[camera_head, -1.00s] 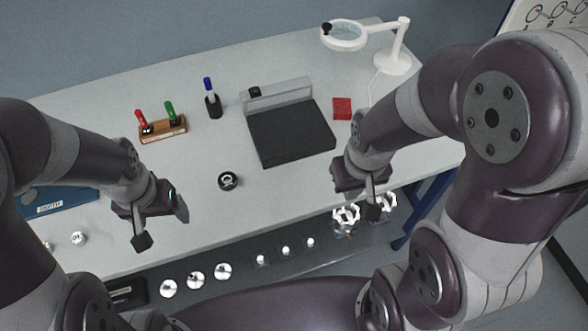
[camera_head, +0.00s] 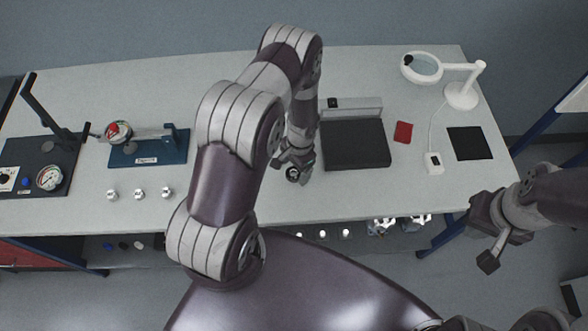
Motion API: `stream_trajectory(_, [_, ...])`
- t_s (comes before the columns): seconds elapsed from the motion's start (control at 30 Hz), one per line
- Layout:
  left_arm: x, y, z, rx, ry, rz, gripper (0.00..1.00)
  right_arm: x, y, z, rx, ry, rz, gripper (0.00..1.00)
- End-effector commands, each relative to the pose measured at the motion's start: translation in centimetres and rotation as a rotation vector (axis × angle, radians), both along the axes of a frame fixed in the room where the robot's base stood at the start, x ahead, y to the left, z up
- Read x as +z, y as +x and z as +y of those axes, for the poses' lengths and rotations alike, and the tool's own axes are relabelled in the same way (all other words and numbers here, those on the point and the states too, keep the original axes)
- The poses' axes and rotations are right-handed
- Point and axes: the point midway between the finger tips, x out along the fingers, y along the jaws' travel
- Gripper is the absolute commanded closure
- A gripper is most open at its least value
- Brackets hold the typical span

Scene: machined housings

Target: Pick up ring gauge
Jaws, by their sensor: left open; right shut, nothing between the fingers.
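The ring gauge (camera_head: 292,175) is a small dark ring with a pale centre on the white bench, in front of the black plate. My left gripper (camera_head: 294,166) is open right at the ring, with its fingers pointing down around or just above it. Its fingers partly cover the ring, and I cannot tell whether they touch it. My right gripper (camera_head: 488,258) is shut and empty, off to the right beyond the bench's front edge.
A black plate with a grey back block (camera_head: 355,145) stands just right of the ring. A red pad (camera_head: 403,131), a white magnifier lamp (camera_head: 462,94) and a black mat (camera_head: 466,143) lie further right. A blue gauge fixture (camera_head: 150,151) and several small metal parts (camera_head: 139,193) are at left.

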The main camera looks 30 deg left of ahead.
Motion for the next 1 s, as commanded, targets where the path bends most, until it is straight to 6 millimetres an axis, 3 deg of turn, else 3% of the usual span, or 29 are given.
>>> stream_trajectory(0.1, [-1.1, -0.1, 0.1, 0.0, 0.0, -0.001, 0.18, 0.3, 0.0, 0.0, 0.0, 0.0, 0.001, 1.0])
stream_trajectory(0.3, [-1.3, -0.1, 0.1, 0.0, 0.0, -0.002, 0.18, 0.2, 0.0, 0.0, 0.0, 0.0, 0.001, 1.0])
stream_trajectory(0.5, [-1.2, -0.1, 0.1, 0.0, 0.0, -0.002, 0.83, 0.2, 0.0, 0.0, 0.0, 0.0, 0.001, 1.0])
stream_trajectory(0.83, [-0.9, 0.0, 0.1, 0.0, 0.001, -0.004, 0.84, 0.1, 0.0, 0.0, 0.0, 0.0, 0.001, 1.0])
stream_trajectory(1.0, [0.8, 0.0, 0.1, 0.002, 0.0, -0.005, 0.84, -0.7, 0.0, 0.0, 0.0, 0.0, 0.001, 1.0])
